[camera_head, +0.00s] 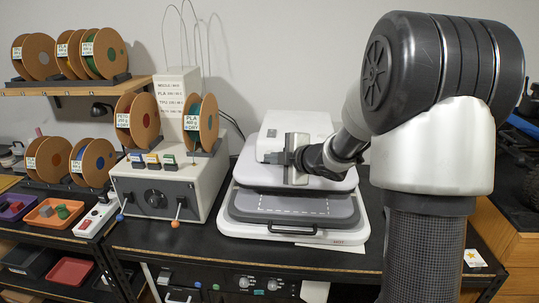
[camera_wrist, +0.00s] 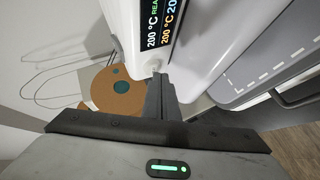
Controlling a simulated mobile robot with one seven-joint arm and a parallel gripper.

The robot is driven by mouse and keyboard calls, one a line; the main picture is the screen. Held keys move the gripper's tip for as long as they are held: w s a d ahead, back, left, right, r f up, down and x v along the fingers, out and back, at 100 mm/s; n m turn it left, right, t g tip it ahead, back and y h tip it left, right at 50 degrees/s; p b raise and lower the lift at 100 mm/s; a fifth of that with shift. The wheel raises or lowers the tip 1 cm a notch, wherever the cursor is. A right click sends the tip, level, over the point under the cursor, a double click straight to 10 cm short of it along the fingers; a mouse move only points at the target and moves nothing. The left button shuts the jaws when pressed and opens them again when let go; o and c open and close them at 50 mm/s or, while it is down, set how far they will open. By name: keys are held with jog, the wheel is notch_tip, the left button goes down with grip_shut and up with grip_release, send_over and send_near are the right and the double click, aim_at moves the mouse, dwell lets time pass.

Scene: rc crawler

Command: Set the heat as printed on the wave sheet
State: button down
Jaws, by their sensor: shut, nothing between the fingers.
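A white heat press (camera_head: 292,128) stands on the black bench, its upper part raised above a grey pad (camera_head: 292,206) with a dashed white outline. In the wrist view its display (camera_wrist: 162,25) reads "200 °C" in white and "200 °C" in orange, with further text cut off by the frame edge. A small pale knob (camera_wrist: 157,65) sits below the display. My gripper (camera_head: 290,160) is at the press's front; its closed fingertips (camera_wrist: 160,84) are close to the knob, and I cannot tell whether they touch it. No wave sheet can be made out.
Left of the press stands a grey spool machine (camera_head: 160,190) with levers, filament spools and a white printed panel (camera_head: 178,97). A small card with a star (camera_head: 474,258) lies at the bench's right. Shelves with spools (camera_head: 40,56) fill the left.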

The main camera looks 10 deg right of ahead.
jog(key=shift+w+d, duration=0.1)
jog(key=shift+w, duration=0.2)
jog(key=shift+s, duration=0.15)
dwell(0.5)
jog(key=shift+s+a, duration=0.25)
jog(key=shift+s, duration=0.45)
jog(key=s, duration=0.1)
jog(key=s+a+b, duration=0.1)
jog(key=s, duration=0.2)
jog(key=shift+s+a+b, duration=0.3)
jog(key=shift+s+b, duration=0.05)
jog(key=shift+b, duration=0.05)
